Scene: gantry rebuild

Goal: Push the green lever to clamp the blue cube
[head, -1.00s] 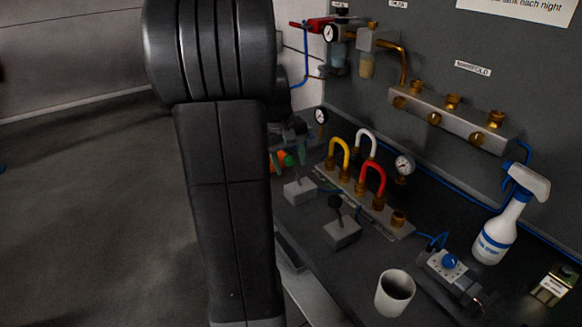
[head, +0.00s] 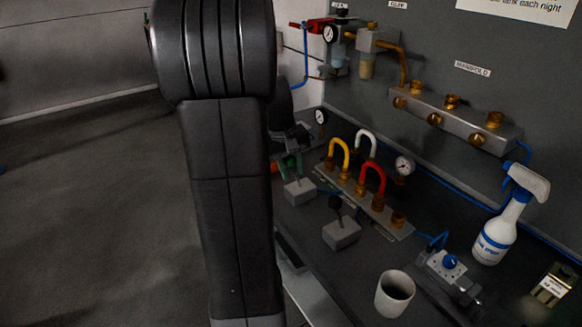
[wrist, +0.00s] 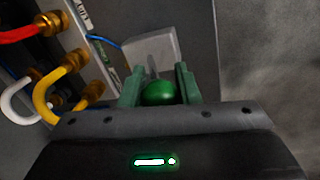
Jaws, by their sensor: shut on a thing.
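The green lever's round knob (wrist: 159,93) sits between the green fingers of my gripper (wrist: 160,88) in the wrist view. The fingers are shut on it from both sides. Its thin stem runs to a pale grey block (wrist: 150,46). In the head view my gripper (head: 291,165) is small and partly behind my arm, above the lever's grey block (head: 299,191). The knob cannot be made out there.
A second grey block (head: 342,233) with a dark-knobbed lever stands nearby. Yellow (head: 338,150), white and red hoses loop over a brass-fitted strip.

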